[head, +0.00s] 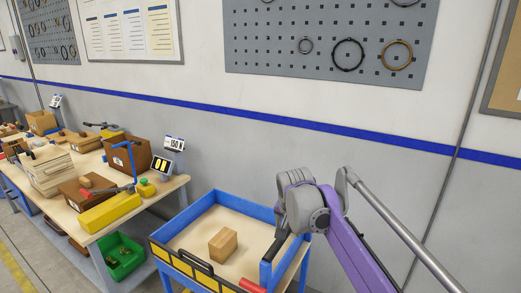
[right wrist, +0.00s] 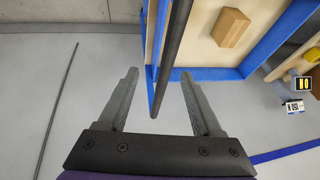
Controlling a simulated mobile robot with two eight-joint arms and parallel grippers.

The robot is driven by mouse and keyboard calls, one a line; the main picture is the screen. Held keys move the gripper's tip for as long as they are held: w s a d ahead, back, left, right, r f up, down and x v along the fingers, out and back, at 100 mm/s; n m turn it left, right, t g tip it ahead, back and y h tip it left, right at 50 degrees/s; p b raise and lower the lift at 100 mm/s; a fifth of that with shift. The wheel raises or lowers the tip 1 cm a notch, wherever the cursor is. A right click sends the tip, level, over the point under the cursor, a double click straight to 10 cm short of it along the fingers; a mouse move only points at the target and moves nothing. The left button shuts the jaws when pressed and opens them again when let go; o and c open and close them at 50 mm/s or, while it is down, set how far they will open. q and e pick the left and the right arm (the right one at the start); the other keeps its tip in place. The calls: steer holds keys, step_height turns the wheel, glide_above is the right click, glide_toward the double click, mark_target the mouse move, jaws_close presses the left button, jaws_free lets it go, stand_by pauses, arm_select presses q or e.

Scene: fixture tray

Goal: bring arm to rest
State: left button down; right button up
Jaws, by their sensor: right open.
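My right arm, purple and grey, comes in from the right in the head view. Its gripper (head: 278,238) is at the right side of a blue-rimmed cart tray (head: 240,203). In the right wrist view the gripper (right wrist: 158,74) is open, its two grey fingers apart. A dark bar (right wrist: 172,55) shows between the fingers, and its end reaches down between them. I cannot tell whether it touches them. Nothing is clamped. My left gripper is not in view.
A cardboard-coloured block (head: 223,243) lies in the tray and also shows in the right wrist view (right wrist: 231,27). A workbench (head: 165,195) with boxes and tools stands at left. A green bin (head: 122,258) sits below it. The wall is behind the cart.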

steer(key=s+d+f+n, duration=0.1)
steer(key=s+d+f, duration=0.15)
steer(key=s, duration=0.55)
steer(key=s+d+f+n, duration=0.1)
steer(key=s+d+n, duration=0.15)
steer(key=s, duration=0.55)
steer(key=s+d+f+n, duration=0.1)
steer(key=s+f, duration=0.5)
steer(key=s, duration=0.3)
steer(key=s+d+f+n, duration=0.1)
steer(key=s+d+f, duration=0.1)
steer(key=s+f, duration=0.4)
steer(key=s, duration=0.3)
steer(key=shift+s+f+t, duration=0.15)
steer(key=shift+t, duration=0.15)
steer(key=shift+n, duration=0.25)
